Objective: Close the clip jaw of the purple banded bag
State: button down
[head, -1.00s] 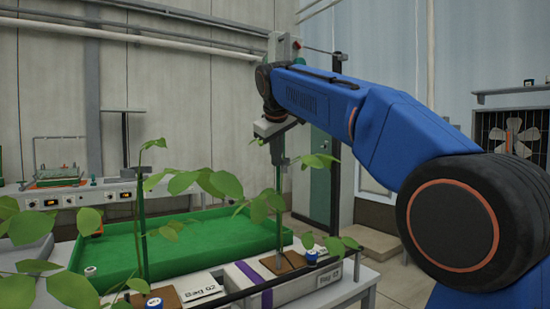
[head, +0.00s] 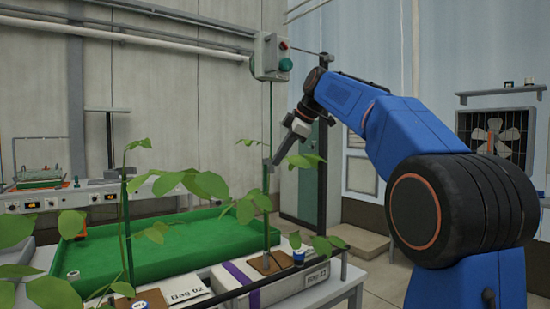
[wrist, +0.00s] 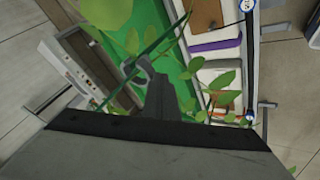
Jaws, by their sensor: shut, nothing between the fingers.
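The purple banded bag (head: 275,291) is a long white bag at the front of the bench. Its purple band (head: 240,274) also shows in the wrist view (wrist: 215,43). A plant rises from its brown patch (head: 266,262) beside a thin green line. A small grey piece (head: 267,164) on that line looks like the clip jaw; whether it is open or shut is too small to tell. My gripper (head: 277,159) is shut and empty, tilted down and left, its tip close to that piece. In the wrist view the gripper (wrist: 150,72) overlaps a grey forked shape, so contact is unclear.
Another plant on a green stake (head: 127,225) stands to the left, its leaves spreading near the line. A green tray (head: 175,247) lies behind the bags. A dark rail (head: 215,297) runs along the front.

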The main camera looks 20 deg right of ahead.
jog(key=shift+w+d+n, duration=0.25)
jog(key=shift+d+n, duration=0.1)
jog(key=shift+n, duration=0.05)
jog(key=shift+w+a+r+y, duration=0.1)
jog(key=shift+w+a+y, duration=0.2)
jog(key=shift+a, duration=0.35)
